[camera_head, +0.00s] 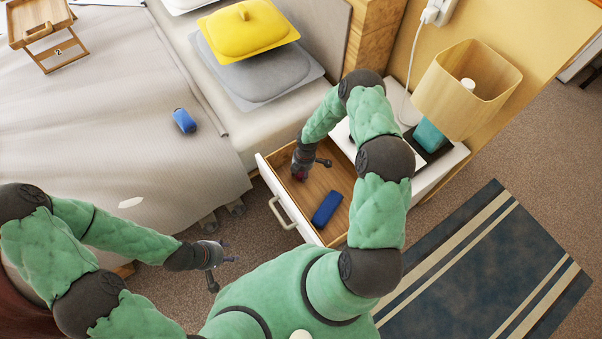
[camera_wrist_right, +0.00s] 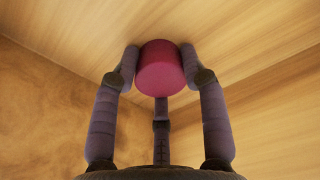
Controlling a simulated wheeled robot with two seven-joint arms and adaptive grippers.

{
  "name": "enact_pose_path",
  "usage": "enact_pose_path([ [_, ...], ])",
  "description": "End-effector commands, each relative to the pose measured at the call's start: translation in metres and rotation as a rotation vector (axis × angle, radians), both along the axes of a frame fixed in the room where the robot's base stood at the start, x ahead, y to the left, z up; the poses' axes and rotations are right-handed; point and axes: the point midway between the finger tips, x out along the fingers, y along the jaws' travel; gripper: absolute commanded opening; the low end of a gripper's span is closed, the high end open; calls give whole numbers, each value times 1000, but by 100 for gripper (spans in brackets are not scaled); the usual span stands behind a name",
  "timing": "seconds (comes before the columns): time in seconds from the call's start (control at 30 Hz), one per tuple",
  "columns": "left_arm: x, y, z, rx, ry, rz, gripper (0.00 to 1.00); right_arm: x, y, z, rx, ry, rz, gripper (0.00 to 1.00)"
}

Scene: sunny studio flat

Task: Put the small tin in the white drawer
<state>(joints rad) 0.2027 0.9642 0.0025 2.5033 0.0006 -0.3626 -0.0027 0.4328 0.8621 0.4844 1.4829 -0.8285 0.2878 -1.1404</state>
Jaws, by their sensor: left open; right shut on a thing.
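The white drawer (camera_head: 268,187) is pulled open from the white nightstand, with a bare wooden inside. My right gripper (camera_head: 300,174) reaches down into its far left part. In the right wrist view it is shut on a small crimson round tin (camera_wrist_right: 160,68), with fingers on both sides and one behind. The tin is close to the drawer's wooden walls; I cannot tell if it touches the floor. In the head view the gripper mostly hides it. My left gripper (camera_head: 222,266) is open and empty, left of the drawer and outside it.
A blue case (camera_head: 327,208) lies in the drawer's near part. Another blue item (camera_head: 184,121) lies on the bed. My right arm passes above the drawer's right side.

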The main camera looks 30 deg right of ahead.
Motion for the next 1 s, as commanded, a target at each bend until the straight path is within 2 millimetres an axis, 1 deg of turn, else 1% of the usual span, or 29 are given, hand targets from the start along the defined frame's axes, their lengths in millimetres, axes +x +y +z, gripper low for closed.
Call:
enact_pose_path([
  [0.13,0,0,1,0,0,0,50,1,0,2,0,-1,0,12],
  [0.3,0,0,-3,0,0,0,50,0,0,-2,0,-1,0,12],
  [0.33,0,0,-2,0,0,0,50,0,0,-2,0,-1,0,52],
  [0.4,0,0,-1,0,0,0,50,0,0,-1,0,-1,0,68],
  [0.7,0,0,-1,0,0,0,50,0,0,-1,0,-1,0,68],
  [0.8,0,0,2,0,0,0,50,0,0,2,0,-1,0,68],
  [0.87,0,0,5,0,0,0,50,1,-1,8,-1,-2,0,68],
  [0.97,0,0,14,0,0,0,50,0,-3,24,-1,-2,-1,68],
  [1.0,0,0,18,0,0,0,50,1,-4,33,-1,-3,-1,68],
])
